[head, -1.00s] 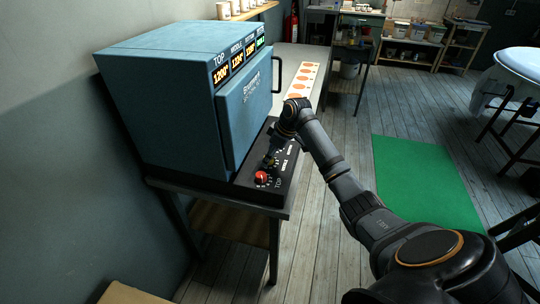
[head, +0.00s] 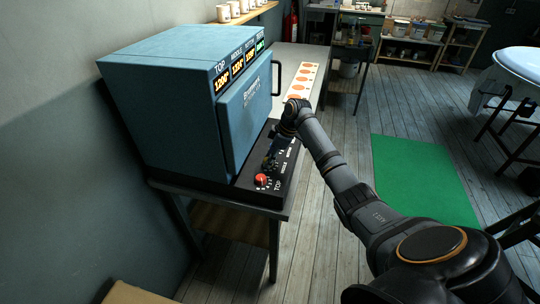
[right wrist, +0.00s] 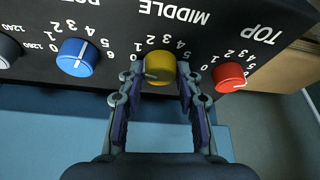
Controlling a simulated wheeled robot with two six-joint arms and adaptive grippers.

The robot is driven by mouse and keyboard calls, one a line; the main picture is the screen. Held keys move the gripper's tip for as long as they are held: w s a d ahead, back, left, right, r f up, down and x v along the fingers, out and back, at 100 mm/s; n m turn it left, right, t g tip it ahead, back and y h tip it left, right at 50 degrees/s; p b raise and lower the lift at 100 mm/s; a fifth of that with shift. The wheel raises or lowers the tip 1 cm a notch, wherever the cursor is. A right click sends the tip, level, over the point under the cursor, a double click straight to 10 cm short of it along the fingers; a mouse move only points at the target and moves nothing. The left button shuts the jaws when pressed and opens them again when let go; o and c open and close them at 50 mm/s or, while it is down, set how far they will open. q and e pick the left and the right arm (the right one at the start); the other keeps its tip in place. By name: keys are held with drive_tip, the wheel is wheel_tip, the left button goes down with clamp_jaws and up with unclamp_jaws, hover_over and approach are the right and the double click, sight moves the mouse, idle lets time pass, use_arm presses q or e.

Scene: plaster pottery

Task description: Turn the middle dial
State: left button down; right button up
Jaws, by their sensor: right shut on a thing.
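The middle dial is a yellow knob (right wrist: 160,68) under the label MIDDLE in the right wrist view. My right gripper (right wrist: 160,82) has one finger on each side of it and is shut on it. In the head view my right gripper (head: 270,158) is at the control panel, and the yellow dial is largely hidden by it. The red TOP dial (right wrist: 229,77) is right of the gripper, and the blue dial (right wrist: 78,57) is left of it. The red dial also shows in the head view (head: 261,180). My left gripper is not in view.
The blue kiln (head: 165,100) stands behind the black control panel (head: 250,190) on a table. Its display shows temperatures. A white strip with orange discs (head: 302,83) lies farther back on the table. A green mat (head: 422,180) lies on the floor at right.

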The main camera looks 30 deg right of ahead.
drive_tip(key=shift+w+n+g+y, duration=0.15)
drive_tip(key=shift+n+g+y, duration=0.2)
drive_tip(key=shift+n, duration=1.15)
drive_tip(key=o, duration=1.1)
drive_tip(key=shift+o, duration=0.2)
drive_tip(key=shift+d+r, duration=0.1)
drive_tip(key=shift+r, duration=0.05)
drive_tip(key=v, duration=1.1)
drive_tip(key=shift+r, duration=0.35)
